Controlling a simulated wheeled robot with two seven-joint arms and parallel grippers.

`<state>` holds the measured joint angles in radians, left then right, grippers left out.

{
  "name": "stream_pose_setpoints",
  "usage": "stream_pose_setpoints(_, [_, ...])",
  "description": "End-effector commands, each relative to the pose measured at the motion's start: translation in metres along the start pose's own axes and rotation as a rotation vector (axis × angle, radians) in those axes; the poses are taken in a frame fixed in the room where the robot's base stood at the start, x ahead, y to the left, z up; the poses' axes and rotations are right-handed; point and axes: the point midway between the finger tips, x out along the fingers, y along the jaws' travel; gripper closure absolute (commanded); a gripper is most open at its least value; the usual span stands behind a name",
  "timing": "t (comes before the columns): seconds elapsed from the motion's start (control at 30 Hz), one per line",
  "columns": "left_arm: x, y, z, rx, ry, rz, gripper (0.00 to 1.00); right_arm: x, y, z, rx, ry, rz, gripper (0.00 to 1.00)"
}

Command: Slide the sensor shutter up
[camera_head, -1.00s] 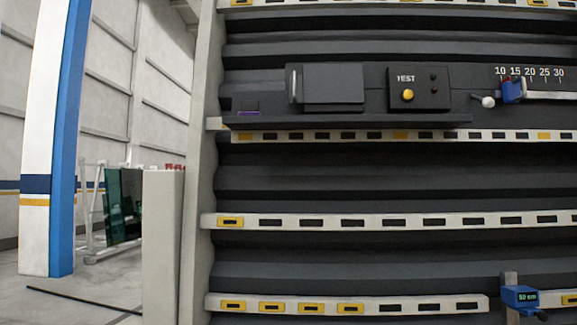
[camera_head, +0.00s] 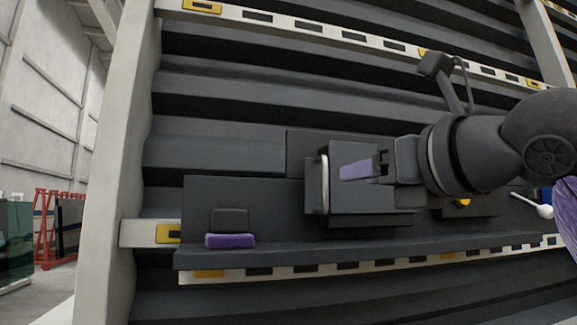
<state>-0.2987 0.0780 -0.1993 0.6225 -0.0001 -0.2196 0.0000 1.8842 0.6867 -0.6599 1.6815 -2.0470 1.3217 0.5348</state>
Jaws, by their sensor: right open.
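My right gripper (camera_head: 358,172), with purple finger pads, reaches in from the right. It points left, in front of a dark box-like panel (camera_head: 340,206) with a vertical metal bar handle (camera_head: 324,184) at its left edge. The fingertips are just right of the handle; whether they touch the panel cannot be told. The jaws are open with nothing seen between them. A small dark grey block (camera_head: 230,218) with a purple strip (camera_head: 230,241) along its bottom is at the left of the ledge. Which of these is the sensor shutter is not labelled. My left gripper is not in view.
A dark ledge (camera_head: 300,256) runs under the panel, above a slotted white rail (camera_head: 370,263). A control box (camera_head: 478,206) is mostly hidden behind my arm. A white knob (camera_head: 545,211) shows at the right.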

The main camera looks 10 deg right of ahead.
Motion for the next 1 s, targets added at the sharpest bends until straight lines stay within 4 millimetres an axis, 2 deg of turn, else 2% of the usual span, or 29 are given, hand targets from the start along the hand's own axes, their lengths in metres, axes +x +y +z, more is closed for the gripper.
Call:
stream_pose_setpoints(0.07, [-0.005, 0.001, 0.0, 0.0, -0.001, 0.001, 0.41, -0.005, -0.001, 0.01, -0.016, -0.015, -0.024, 0.55])
stream_pose_setpoints(0.17, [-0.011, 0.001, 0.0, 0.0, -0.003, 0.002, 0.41, 0.006, -0.001, 0.013, -0.019, -0.016, -0.029, 0.55])
stream_pose_setpoints(0.4, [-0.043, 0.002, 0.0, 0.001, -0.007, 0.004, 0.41, 0.063, -0.002, 0.016, -0.017, -0.014, -0.026, 0.55])
stream_pose_setpoints(0.53, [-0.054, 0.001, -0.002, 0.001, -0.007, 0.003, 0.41, 0.084, -0.003, 0.015, -0.017, -0.015, -0.026, 0.55])
stream_pose_setpoints(0.67, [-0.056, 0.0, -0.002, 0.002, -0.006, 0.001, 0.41, 0.093, -0.003, 0.011, -0.017, -0.016, -0.026, 0.55])
stream_pose_setpoints(0.87, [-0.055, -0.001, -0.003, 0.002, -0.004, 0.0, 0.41, 0.093, -0.003, 0.01, -0.018, -0.017, -0.026, 0.55])
stream_pose_setpoints(1.0, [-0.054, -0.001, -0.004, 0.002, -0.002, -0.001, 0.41, 0.093, -0.003, 0.01, -0.017, -0.017, -0.026, 0.82])
